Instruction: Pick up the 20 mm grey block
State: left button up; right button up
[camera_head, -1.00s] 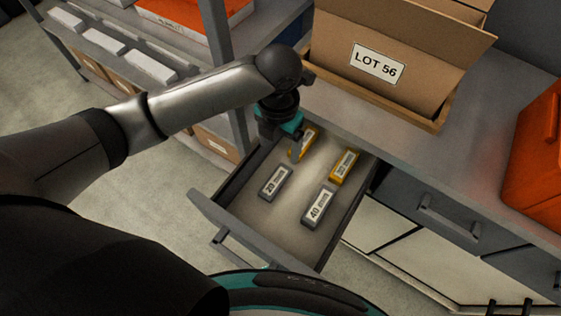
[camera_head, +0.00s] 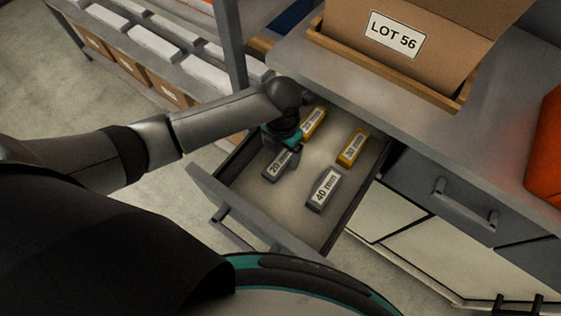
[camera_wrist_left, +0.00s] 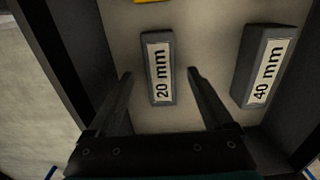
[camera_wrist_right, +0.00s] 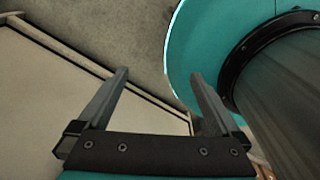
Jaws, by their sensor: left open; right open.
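The grey block labelled 20 mm (camera_head: 272,171) lies in the open drawer, left front, partly hidden by my left gripper (camera_head: 276,150) in the head view. In the left wrist view the 20 mm block (camera_wrist_left: 158,68) lies ahead of my left gripper (camera_wrist_left: 160,75), lined up between its open fingers. Nothing is held, and I cannot tell the exact height of the fingers above it. My right gripper (camera_wrist_right: 158,75) is open and empty, away from the drawer, and shows only in the right wrist view.
A grey 40 mm block (camera_head: 323,189) lies to the right in the drawer (camera_head: 232,207). Two yellow blocks, one at the right (camera_head: 353,147) and one at the left (camera_head: 314,124), lie behind. A LOT 56 carton (camera_head: 440,50) stands on the counter above. Drawer walls border the blocks.

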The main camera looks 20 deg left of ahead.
pick_arm(q)
jog(key=shift+f, duration=0.95)
grip_shut()
